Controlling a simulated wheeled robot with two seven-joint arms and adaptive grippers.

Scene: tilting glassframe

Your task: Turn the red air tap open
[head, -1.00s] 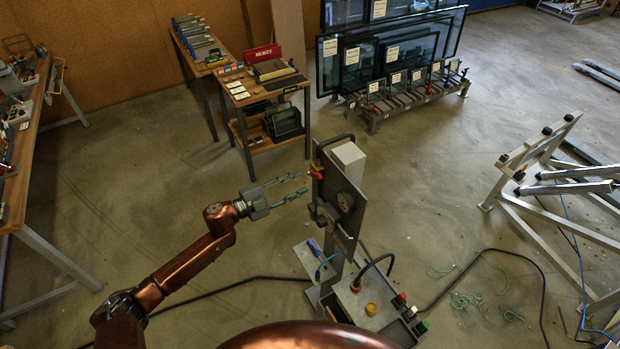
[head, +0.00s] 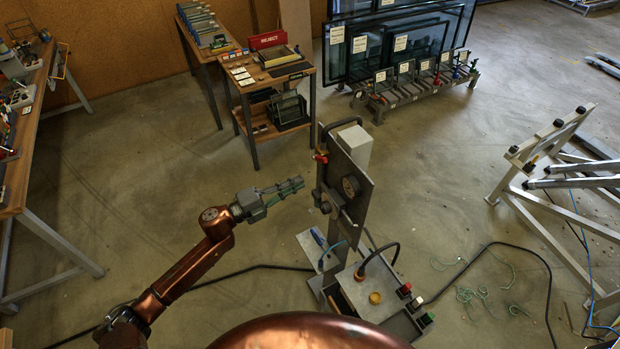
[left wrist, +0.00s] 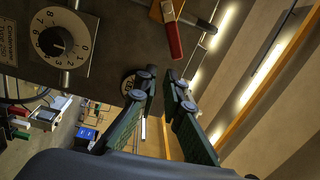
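The red air tap (head: 321,157) sits at the upper left edge of the upright grey panel (head: 359,196). In the left wrist view its red handle (left wrist: 173,38) hangs from a brass-coloured body, just beyond the fingertips. My left gripper (head: 302,183) is left of the panel and a little below the tap, apart from it. In the left wrist view its two fingers (left wrist: 161,77) have a narrow gap with nothing between them. The right gripper is in no view.
The panel carries a round gauge (head: 350,187), and a numbered dial (left wrist: 60,42) shows in the left wrist view. A grey base box (head: 372,290) with buttons stands below. A cable crosses the floor.

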